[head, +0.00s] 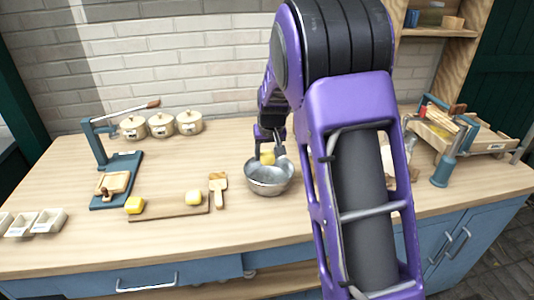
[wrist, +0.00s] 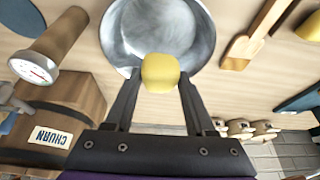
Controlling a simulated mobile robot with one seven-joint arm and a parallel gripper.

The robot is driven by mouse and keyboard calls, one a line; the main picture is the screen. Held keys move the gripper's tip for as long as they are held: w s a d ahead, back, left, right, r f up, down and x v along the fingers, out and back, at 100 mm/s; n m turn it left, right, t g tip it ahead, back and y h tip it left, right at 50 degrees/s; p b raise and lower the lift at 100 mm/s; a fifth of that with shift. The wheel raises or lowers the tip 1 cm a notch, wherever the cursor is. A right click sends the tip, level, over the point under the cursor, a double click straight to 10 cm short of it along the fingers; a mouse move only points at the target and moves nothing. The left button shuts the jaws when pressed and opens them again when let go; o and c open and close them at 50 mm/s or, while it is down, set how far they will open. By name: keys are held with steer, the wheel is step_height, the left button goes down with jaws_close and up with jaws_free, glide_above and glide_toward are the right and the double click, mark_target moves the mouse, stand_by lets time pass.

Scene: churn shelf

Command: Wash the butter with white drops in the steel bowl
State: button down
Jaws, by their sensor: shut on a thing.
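My gripper (head: 268,146) is shut on a yellow lump of butter (head: 267,158). The butter also shows between the fingertips in the wrist view (wrist: 160,71). The steel bowl (head: 269,184) stands on the counter, and the held butter is at or just above its far rim in the head view. The wrist view shows the bowl (wrist: 190,28) partly behind the butter, with a bare grey inside. Two more yellow butter lumps, a left one (head: 134,204) and a right one (head: 193,198), are at the wooden board (head: 165,211). I cannot make out white drops on any lump.
A wooden paddle (head: 218,186) lies left of the bowl. A blue press stand (head: 105,160) and three lidded pots (head: 161,125) stand farther left. White trays (head: 45,221) sit at the left edge. A churn (wrist: 60,110) and a dial-topped cylinder (wrist: 62,42) stand near the bowl.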

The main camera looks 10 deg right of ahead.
mark_target(266, 150)
steer(key=shift+r, duration=0.1)
steer(key=shift+r+p, duration=1.3)
steer(key=shift+r, duration=0.65)
